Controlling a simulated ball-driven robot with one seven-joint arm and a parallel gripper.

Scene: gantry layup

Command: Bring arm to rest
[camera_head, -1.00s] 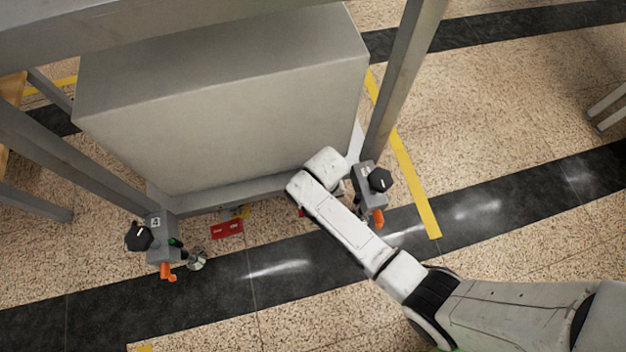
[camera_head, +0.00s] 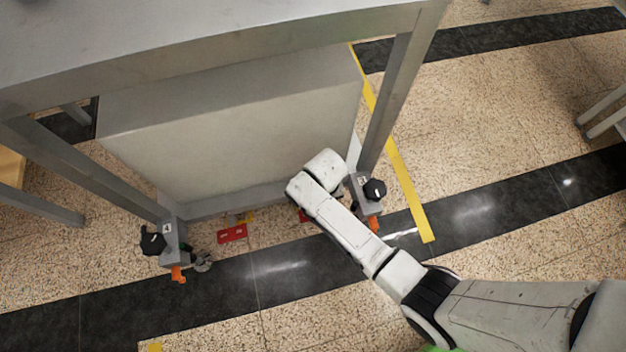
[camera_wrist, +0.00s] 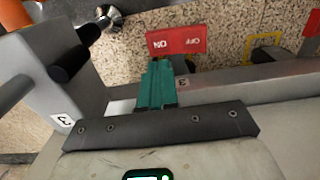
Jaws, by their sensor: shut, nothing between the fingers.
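My gripper (camera_wrist: 155,88) shows in the wrist view as two teal fingers, closed together with nothing between them. The gripper itself is hidden there. That grey block, with a black knob (camera_head: 375,189) and an orange handle (camera_head: 373,223), is close beside the arm.
A grey table (camera_head: 250,45) on legs stands over a large grey box (camera_head: 235,130). Another block numbered 4 (camera_head: 172,238) is at the left leg, with a red plate (camera_head: 232,233) on the floor side. Open speckled floor lies right of the yellow line (camera_head: 405,190).

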